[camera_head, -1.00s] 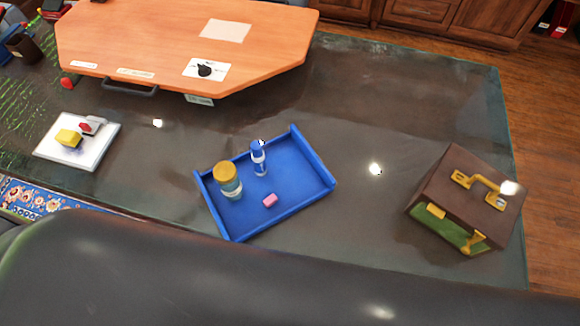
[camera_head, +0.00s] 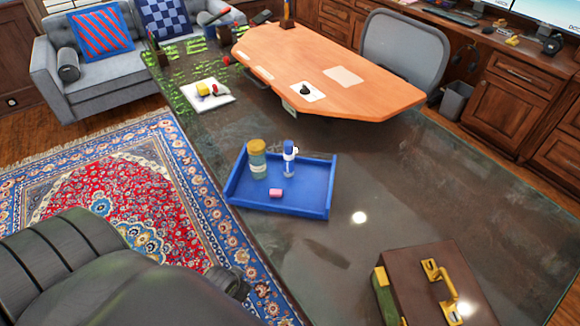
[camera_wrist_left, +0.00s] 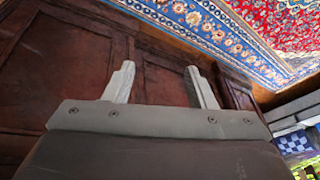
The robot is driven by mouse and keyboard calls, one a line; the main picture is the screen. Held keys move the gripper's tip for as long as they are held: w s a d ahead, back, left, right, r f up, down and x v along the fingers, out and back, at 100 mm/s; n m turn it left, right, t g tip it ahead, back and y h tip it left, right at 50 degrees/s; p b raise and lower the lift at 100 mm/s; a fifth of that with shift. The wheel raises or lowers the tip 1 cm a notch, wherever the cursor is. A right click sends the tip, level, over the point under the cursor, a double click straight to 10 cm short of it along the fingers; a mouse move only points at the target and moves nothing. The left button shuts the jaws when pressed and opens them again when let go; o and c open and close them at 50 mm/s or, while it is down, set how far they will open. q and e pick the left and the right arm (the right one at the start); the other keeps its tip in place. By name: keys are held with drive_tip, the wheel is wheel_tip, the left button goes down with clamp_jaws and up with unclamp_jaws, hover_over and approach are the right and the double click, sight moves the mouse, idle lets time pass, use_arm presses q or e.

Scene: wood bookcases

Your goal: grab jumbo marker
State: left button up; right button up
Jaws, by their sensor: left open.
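A blue-capped item with a pale body (camera_head: 289,160) stands upright in the blue tray (camera_head: 330,190). It may be the jumbo marker, but it is too small to be sure. A jar with a yellow lid (camera_head: 257,160) stands to its left and a pink block (camera_head: 276,193) lies in front of it. My left gripper (camera_wrist_left: 159,66) is open and empty in the left wrist view, in front of dark wood panels and away from the tray. My right gripper is not in view.
The tray sits on a dark glossy table (camera_head: 400,190). A brown case with yellow handle (camera_head: 415,275) is at the lower right, an orange board (camera_head: 320,65) behind, a white board (camera_head: 212,97) at back left. A patterned rug (camera_head: 130,185) and grey sofa (camera_head: 95,65) lie left.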

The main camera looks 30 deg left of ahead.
use_arm(q)
drive_tip(key=w+r+t+b, duration=0.2)
drive_tip(key=w+r, duration=0.1)
drive_tip(key=r, duration=1.5)
drive_tip(key=n+t, duration=0.1)
drive_tip(key=t, duration=0.6)
approach(287, 151)
drive_tip(key=shift+p+x, duration=0.5)
drive_tip(key=shift+x, duration=6.2)
drive_tip(key=shift+t, duration=0.3)
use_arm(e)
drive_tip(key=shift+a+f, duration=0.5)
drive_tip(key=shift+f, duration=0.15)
use_arm(q)
drive_tip(key=shift+s, duration=0.1)
drive_tip(key=c, duration=1)
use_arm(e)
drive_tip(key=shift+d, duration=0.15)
